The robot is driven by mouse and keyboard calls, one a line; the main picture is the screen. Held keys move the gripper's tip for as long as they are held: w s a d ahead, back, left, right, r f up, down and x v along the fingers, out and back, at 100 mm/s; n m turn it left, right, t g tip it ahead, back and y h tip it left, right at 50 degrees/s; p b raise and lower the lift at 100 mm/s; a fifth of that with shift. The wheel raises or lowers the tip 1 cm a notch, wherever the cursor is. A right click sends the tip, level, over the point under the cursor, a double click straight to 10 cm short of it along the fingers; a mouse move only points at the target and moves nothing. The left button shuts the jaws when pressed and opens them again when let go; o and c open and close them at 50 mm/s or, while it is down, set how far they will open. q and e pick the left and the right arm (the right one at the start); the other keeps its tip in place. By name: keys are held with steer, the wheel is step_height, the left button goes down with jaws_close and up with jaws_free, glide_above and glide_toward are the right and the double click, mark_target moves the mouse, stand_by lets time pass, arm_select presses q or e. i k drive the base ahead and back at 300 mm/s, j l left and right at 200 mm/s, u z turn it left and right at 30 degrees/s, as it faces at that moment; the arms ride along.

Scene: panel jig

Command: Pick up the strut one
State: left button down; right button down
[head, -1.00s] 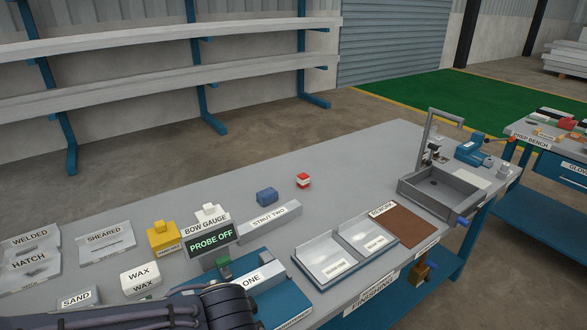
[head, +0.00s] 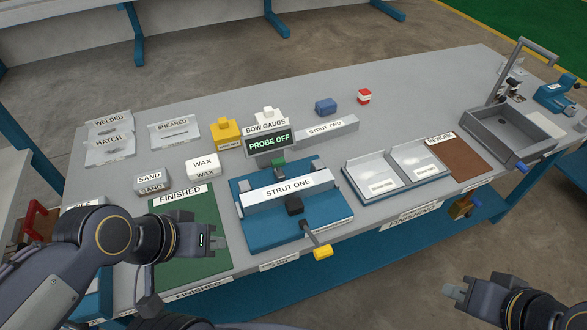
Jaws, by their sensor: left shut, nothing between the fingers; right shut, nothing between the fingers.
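Strut one (head: 262,197) is a light grey bar with a white label. It lies across the blue jig (head: 260,231) in the middle of the bench. A black block (head: 293,206) is at its front and a green block (head: 278,166) behind it. My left gripper (head: 222,243) is shut and empty over the green finished mat (head: 192,210), left of the jig and apart from the strut. My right gripper (head: 450,292) is shut and empty, off the bench's front edge at lower right.
The bow gauge display (head: 269,142) reads PROBE OFF behind the jig. Strut two (head: 345,129) lies behind it to the right. A yellow-ended lever (head: 322,252) sticks out at the jig's front. Metal trays (head: 375,168) stand to the right.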

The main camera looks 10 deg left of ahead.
mark_target(256, 201)
steer(key=k, duration=0.45)
steer(key=u, duration=0.45)
steer(key=k+u, duration=0.1)
steer(key=u, duration=0.3)
steer(key=j+u, duration=0.1)
steer(key=u, duration=0.35)
steer(key=k+u, duration=0.1)
steer(key=u, duration=0.3)
steer(key=l+u, duration=0.55)
steer(key=u, duration=0.3)
steer(key=k+l+u, duration=0.1)
steer(key=l+u, duration=0.15)
steer(key=u, duration=0.15)
steer(key=k+l+u, duration=0.15)
steer(key=u, duration=0.3)
steer(key=k+l, duration=0.65)
steer(key=l, duration=0.25)
steer(key=k+l, duration=0.35)
steer(key=l, duration=0.1)
